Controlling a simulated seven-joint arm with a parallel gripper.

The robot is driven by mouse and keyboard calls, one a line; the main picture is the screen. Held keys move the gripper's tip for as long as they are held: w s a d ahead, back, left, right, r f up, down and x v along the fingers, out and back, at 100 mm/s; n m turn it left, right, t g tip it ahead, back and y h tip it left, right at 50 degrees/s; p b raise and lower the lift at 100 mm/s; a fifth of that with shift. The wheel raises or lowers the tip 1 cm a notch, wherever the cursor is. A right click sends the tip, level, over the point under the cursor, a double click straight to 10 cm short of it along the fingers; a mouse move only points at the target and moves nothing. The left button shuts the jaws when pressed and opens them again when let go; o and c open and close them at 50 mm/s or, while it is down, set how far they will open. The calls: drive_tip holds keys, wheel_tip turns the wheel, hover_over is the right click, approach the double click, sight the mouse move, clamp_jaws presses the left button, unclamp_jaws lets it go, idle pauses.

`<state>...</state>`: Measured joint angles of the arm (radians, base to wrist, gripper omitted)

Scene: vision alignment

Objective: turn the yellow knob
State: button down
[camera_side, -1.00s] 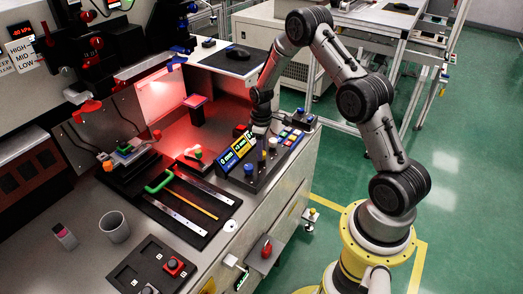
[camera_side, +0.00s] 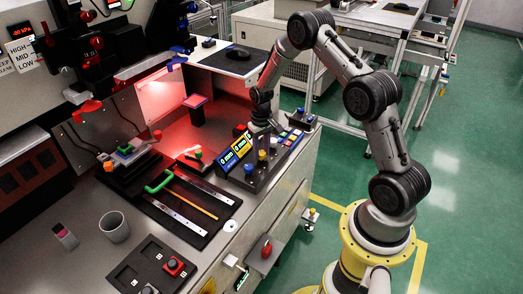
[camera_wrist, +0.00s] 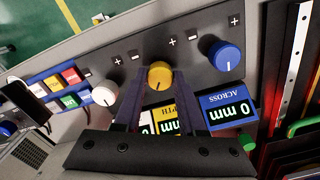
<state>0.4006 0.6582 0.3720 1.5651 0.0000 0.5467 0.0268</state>
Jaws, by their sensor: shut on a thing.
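The yellow knob (camera_wrist: 159,75) is on a dark control panel, in the middle of a row between a white knob (camera_wrist: 105,94) and a blue knob (camera_wrist: 226,56). My gripper (camera_wrist: 160,88) is shut on the yellow knob, one dark finger on each side of it. The knob's top shows between the fingertips, with a small dark mark near its lower edge. In the side view my gripper (camera_side: 262,142) reaches down to the panel, and the yellow knob (camera_side: 262,155) shows small below it.
Displays stand beside the knobs; the blue ACROSS display (camera_wrist: 229,104) reads 0 mm. My fingers partly cover the yellow and white displays. Several coloured buttons (camera_wrist: 69,77) lie left of the white knob. A green handle (camera_side: 159,181) is on the bench.

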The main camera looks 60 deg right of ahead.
sight(262, 152)
drive_tip(key=shift+r, duration=0.1)
idle(0.4)
drive_tip(key=c, duration=0.5)
unclamp_jaws()
wheel_tip(262, 152, up, 14)
